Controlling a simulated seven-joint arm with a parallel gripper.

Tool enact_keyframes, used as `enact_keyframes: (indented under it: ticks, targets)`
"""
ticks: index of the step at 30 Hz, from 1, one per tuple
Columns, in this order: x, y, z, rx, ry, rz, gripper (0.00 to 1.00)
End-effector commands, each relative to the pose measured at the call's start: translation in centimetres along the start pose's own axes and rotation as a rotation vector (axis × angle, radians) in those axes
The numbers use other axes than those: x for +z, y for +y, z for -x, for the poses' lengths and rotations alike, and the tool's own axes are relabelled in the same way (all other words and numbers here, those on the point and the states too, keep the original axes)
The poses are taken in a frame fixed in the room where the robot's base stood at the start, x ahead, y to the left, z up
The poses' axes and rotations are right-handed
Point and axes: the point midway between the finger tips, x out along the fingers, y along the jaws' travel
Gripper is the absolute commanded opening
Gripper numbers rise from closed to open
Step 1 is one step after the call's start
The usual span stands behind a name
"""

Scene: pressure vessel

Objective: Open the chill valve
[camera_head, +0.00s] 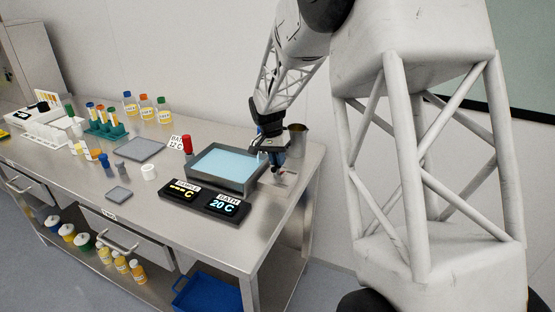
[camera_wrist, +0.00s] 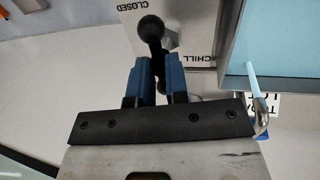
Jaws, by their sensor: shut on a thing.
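The chill valve plate (camera_wrist: 190,18) is a pale panel with the words CLOSED and CHILL, upside down in the wrist view. A black lever with a ball knob (camera_wrist: 151,28) stands out over it, beside a grey hex fitting. My gripper (camera_wrist: 159,66) has its two blue fingers closed about the lever just below the knob. The lever's lower part is partly hidden between the fingers. In the head view my gripper (camera_head: 270,152) is at the right end of the bench, next to the water bath (camera_head: 228,184). The valve there is small and mostly hidden.
The bath's wall stands close at the right in the wrist view. A metal cup (camera_head: 297,140) is just behind my gripper. Two displays (camera_head: 205,198) stand in front of the bath, one reading 20 C. Bottles, a tube rack and a grey plate fill the bench's left.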

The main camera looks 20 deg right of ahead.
Motion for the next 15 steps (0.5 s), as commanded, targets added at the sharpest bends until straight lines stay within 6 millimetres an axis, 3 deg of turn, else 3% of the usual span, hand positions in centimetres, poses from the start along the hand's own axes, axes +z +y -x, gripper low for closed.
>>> enact_keyframes:
  ticks: [13, 14, 15]
  targets:
    - [0.03, 0.00, -0.01, 0.000, 0.003, 0.014, 0.00]
    - [0.03, 0.00, -0.01, 0.000, 0.003, 0.014, 0.18]
    - [0.03, 0.00, 0.00, 0.000, 0.003, 0.014, 0.24]
